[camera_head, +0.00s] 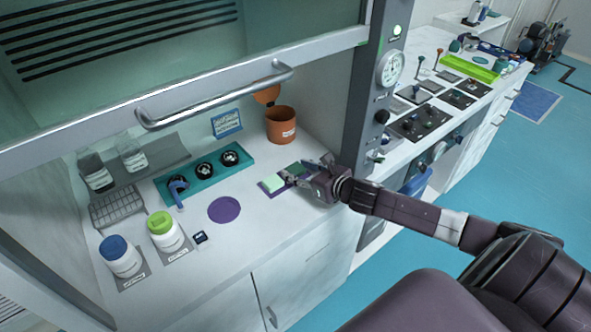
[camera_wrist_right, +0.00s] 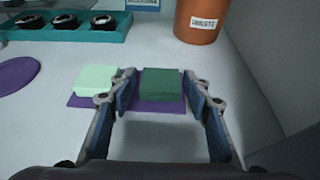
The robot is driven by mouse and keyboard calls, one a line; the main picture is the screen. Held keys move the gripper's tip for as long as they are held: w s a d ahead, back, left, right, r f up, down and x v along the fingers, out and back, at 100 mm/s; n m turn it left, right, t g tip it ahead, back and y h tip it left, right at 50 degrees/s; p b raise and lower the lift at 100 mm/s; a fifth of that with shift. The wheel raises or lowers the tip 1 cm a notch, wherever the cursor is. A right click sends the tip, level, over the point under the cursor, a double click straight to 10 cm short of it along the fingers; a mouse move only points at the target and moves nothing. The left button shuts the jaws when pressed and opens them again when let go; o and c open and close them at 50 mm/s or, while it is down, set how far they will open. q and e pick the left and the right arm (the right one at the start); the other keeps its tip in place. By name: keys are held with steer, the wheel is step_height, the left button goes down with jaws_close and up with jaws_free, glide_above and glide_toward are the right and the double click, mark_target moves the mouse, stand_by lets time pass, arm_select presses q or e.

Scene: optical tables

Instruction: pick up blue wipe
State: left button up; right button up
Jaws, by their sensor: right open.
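No plainly blue wipe shows. A dark green, folded wipe-like block (camera_wrist_right: 162,85) and a pale mint one (camera_wrist_right: 96,80) lie side by side on a purple mat (camera_wrist_right: 140,105); in the head view the mint one (camera_head: 272,182) shows at the left of the mat. My right gripper (camera_wrist_right: 160,88) is open, with one finger on each side of the dark green block in the wrist view; I cannot tell whether they touch it. In the head view my right gripper (camera_head: 297,176) partly hides the dark green block. My left gripper is out of view.
An orange waste bin (camera_head: 281,127) stands behind the mat. A teal rack (camera_head: 205,172) with black round pieces, a purple disc (camera_head: 224,210) and white jars with blue (camera_head: 121,256) and green (camera_head: 164,231) lids lie left. The raised sash frame (camera_head: 190,80) crosses above.

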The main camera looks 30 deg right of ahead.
mark_target(299, 171)
steer(key=c, duration=0.5)
steer(key=shift+r, duration=0.1)
step_height(299, 171, up, 20)
steer(key=shift+f, duration=0.1)
stand_by(0.4)
